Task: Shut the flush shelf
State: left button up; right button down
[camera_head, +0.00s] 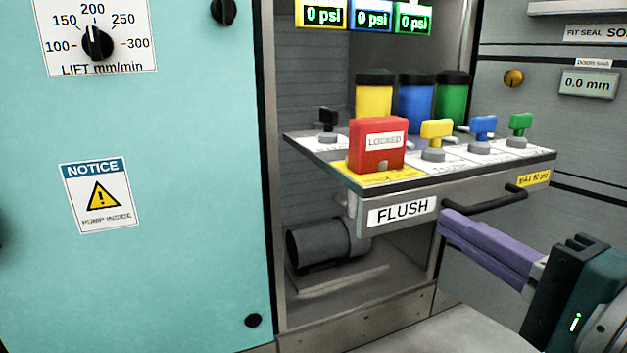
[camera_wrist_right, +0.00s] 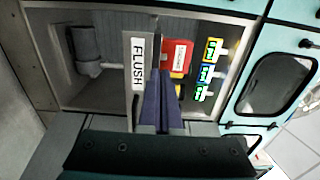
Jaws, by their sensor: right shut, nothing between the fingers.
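The flush shelf (camera_head: 352,183) is pulled out of its cabinet bay. Its front panel bears a FLUSH label (camera_head: 402,211) and a dark bar handle (camera_head: 487,205). My right gripper (camera_head: 447,222) has its purple fingers shut and empty, with the tips at the front panel just below the left end of the handle. I cannot tell whether they touch it. In the right wrist view the shut fingers (camera_wrist_right: 161,103) point at the shelf front beside the FLUSH label (camera_wrist_right: 138,63). My left gripper is not in view.
On the shelf stand a red LOCKED box (camera_head: 377,146) and black, yellow, blue and green valve knobs. Yellow, blue and green canisters (camera_head: 415,103) stand behind them. A grey cylinder (camera_head: 328,243) lies in the bay below. A teal door panel (camera_head: 170,130) is at left.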

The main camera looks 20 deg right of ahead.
aim_at(386, 185)
jog(key=w, duration=0.6)
jog(key=w+p, duration=0.1)
jog(key=w, duration=0.2)
jog(key=shift+w+a, duration=0.1)
jog(key=shift+a, duration=0.3)
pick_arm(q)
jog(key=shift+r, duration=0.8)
pick_arm(e)
jog(key=shift+w, duration=0.1)
